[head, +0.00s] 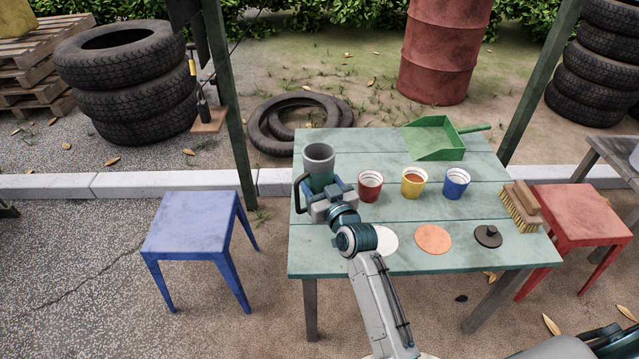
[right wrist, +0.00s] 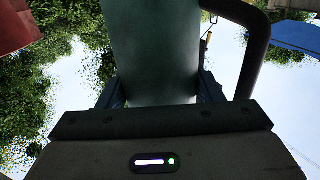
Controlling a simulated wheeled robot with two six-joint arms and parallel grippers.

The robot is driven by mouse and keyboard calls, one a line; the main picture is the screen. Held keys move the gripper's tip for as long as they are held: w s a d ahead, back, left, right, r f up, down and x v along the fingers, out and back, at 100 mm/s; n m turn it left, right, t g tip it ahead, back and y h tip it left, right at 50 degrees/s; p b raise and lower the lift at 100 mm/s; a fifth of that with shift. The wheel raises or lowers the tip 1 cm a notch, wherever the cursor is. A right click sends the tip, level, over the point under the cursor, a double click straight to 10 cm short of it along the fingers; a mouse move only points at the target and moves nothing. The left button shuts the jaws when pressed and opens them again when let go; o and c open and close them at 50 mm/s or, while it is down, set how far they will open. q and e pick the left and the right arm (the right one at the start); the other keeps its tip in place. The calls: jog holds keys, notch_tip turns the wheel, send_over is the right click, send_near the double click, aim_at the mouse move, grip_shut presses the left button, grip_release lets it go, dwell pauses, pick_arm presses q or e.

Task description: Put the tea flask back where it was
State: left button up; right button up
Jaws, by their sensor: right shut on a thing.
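The tea flask (head: 319,160) is green with a grey open top and a black handle on its left side. It is upright at the left end of the green table (head: 400,150). My right gripper (head: 328,196) is shut around its body from the front. The right wrist view shows the green body (right wrist: 155,50) between the fingers, with the black handle at the right. The gripper hides the flask's base, so I cannot tell whether it touches the table. My left gripper is not in view.
Red (head: 369,185), yellow (head: 413,182) and blue (head: 456,183) cups stand right of the flask. A white disc (head: 386,241), an orange disc (head: 433,238), a dark knobbed lid (head: 488,236) and a brush (head: 522,206) lie nearer. A green dustpan (head: 436,140) lies behind. Stools (head: 193,222) flank the table.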

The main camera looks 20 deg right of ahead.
jog(key=shift+r, duration=0.15)
jog(key=o, duration=1.6)
jog(key=s+d+f+g, duration=0.1)
jog(key=s+f+g, duration=0.1)
jog(key=s, duration=0.9)
jog(key=s+d+f+g, duration=0.1)
jog(key=s+f+g, duration=0.2)
jog(key=s, duration=0.9)
jog(key=s+d+f+m+g, duration=0.1)
jog(key=s+f+g, duration=0.2)
jog(key=s, duration=0.9)
notch_tip(320, 180, down, 2)
jog(key=shift+s+f, duration=0.1)
jog(key=shift+s, duration=0.05)
